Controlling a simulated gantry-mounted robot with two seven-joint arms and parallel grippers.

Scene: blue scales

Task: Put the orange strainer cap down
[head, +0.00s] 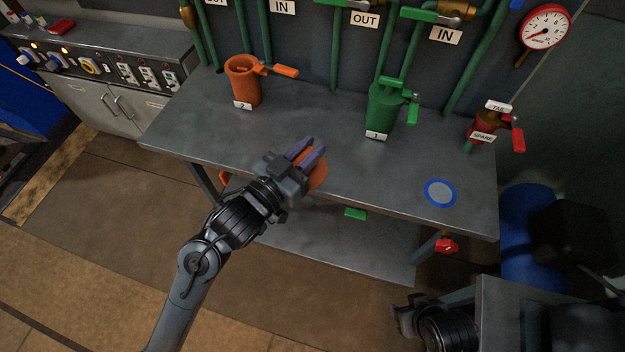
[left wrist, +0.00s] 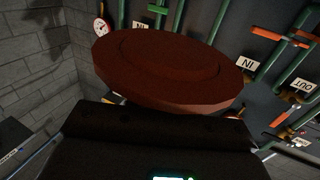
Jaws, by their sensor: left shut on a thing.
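My left gripper (head: 312,153) is shut on the orange strainer cap (head: 318,175), a round disc partly hidden behind the fingers. It holds the cap over the front part of the grey workbench (head: 240,138); the gap to the bench cannot be told. In the left wrist view the cap (left wrist: 170,68) is a dark reddish disc in front of the gripper. The orange strainer body (head: 240,88), labelled 2, stands at the back left of the bench. A blue ring with a pale centre (head: 440,193) lies flat at the bench's right. My right gripper (head: 407,316) is low at the right, dark and unclear.
A green strainer (head: 380,112), labelled 1, stands at the back of the bench. A red spare strainer (head: 482,130) is at the right end. Green pipes and a gauge (head: 545,28) line the wall. The bench between the green strainer and blue ring is clear.

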